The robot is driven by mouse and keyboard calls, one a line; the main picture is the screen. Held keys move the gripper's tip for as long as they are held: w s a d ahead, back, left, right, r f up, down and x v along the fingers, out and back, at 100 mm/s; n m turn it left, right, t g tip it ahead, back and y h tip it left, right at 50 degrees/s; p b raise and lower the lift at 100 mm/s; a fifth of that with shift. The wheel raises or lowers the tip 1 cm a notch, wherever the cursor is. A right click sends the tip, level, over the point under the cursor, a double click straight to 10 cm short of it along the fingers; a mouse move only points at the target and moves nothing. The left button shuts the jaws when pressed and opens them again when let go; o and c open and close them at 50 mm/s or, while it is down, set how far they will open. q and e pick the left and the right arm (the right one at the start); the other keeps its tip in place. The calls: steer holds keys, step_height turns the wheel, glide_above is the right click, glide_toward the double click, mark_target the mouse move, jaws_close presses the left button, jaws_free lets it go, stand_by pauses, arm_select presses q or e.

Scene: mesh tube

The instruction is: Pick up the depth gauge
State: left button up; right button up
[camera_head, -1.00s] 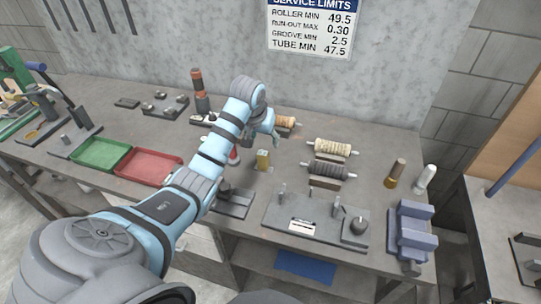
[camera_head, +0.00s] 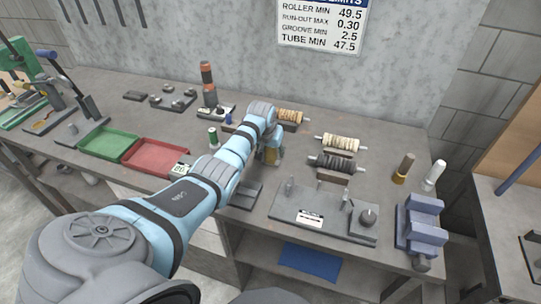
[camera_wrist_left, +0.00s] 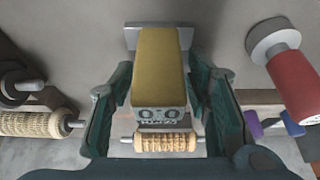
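A yellow block (camera_wrist_left: 159,60) with a grey crosspiece (camera_wrist_left: 131,38) at its far end stands in the middle of the left wrist view. It appears to be the depth gauge. Its near end is grey with two round marks and lettering. My left gripper (camera_wrist_left: 160,84) is open, with one dark green finger on each side of the block. A gap shows on the right side; the left finger is very close, and I cannot tell if it touches. In the head view the left gripper (camera_head: 270,150) largely hides the yellow block (camera_head: 273,156). My right gripper is not in view.
Wound rollers (camera_head: 337,141) lie right of the gripper. A grey fixture plate (camera_head: 300,216) is in front, and blue blocks (camera_head: 424,220) sit at the right. Green (camera_head: 108,144) and red (camera_head: 156,155) trays are left. A red cylinder (camera_wrist_left: 296,82) stands close by.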

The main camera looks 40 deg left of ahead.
arm_select(q)
jaws_close()
step_height(320, 180, up, 20)
steer(key=p, duration=0.1)
steer(key=shift+p, duration=0.3)
